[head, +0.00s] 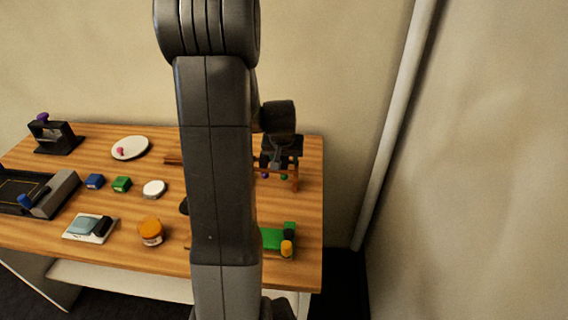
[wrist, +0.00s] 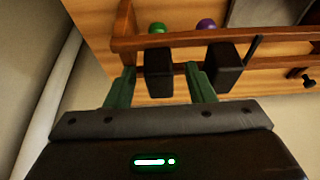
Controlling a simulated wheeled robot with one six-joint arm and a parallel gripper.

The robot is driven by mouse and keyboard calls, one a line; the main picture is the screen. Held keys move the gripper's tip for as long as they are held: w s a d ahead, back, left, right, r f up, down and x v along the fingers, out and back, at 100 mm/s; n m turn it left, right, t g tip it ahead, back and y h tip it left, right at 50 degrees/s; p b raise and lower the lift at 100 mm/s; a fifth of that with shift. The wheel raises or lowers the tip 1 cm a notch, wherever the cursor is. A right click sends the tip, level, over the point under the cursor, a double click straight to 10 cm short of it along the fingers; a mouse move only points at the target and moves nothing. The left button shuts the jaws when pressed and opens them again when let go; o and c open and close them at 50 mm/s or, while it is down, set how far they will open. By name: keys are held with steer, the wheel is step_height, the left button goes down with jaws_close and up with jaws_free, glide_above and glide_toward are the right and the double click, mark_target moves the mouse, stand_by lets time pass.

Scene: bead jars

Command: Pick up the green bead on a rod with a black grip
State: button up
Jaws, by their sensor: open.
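The green bead (wrist: 157,28) shows in the wrist view just beyond the rail of a wooden rack (wrist: 270,63). Its black grip (wrist: 158,80) is on the near side of the rail. My gripper (wrist: 160,72) is open, with one green finger on each side of this grip and a visible gap on both sides. A purple bead (wrist: 206,24) with its own black grip (wrist: 223,70) is to the right, close to the right finger. The rods are mostly hidden. In the head view, my gripper (head: 278,160) is at the rack, above the small green bead (head: 284,177).
My arm hides the middle of the table. A wall stands behind.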

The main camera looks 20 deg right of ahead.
steer(key=c, duration=1.1)
steer(key=shift+o, duration=0.2)
step_height(320, 180, up, 10)
steer(key=shift+r+b, duration=0.1)
steer(key=shift+b, duration=0.3)
steer(key=shift+s, duration=0.1)
